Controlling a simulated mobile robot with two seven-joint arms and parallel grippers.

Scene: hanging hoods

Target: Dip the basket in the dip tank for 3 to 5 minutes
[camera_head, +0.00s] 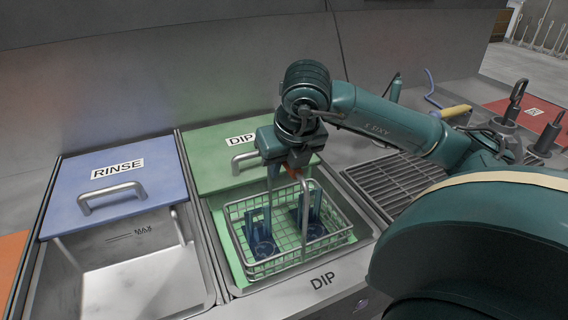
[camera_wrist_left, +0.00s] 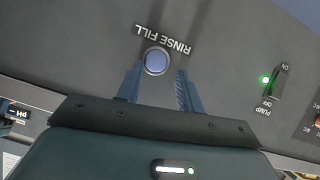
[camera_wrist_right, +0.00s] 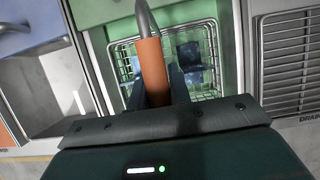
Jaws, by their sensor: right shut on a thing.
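The wire basket (camera_head: 296,259) sits within the opening of the dip tank (camera_head: 222,251), with blue items (camera_head: 262,240) inside it. Green shows around and under the basket; how deep it sits I cannot tell. My right gripper (camera_head: 289,170) is above the basket, shut on the orange grip of its tall handle. In the right wrist view the orange grip (camera_wrist_right: 152,68) is between the fingers, with the basket (camera_wrist_right: 206,42) beyond. My left gripper (camera_wrist_left: 158,88) shows only in its wrist view, fingers apart and empty, facing a panel with the RINSE FILL button (camera_wrist_left: 155,61).
The green DIP lid (camera_head: 218,148) lies behind the tank opening. The rinse tank (camera_head: 130,278) on the left is open in front, with its blue lid (camera_head: 112,182) behind. A drain grate (camera_head: 392,185) lies to the right. A pump switch (camera_wrist_left: 272,88) shows on the panel.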

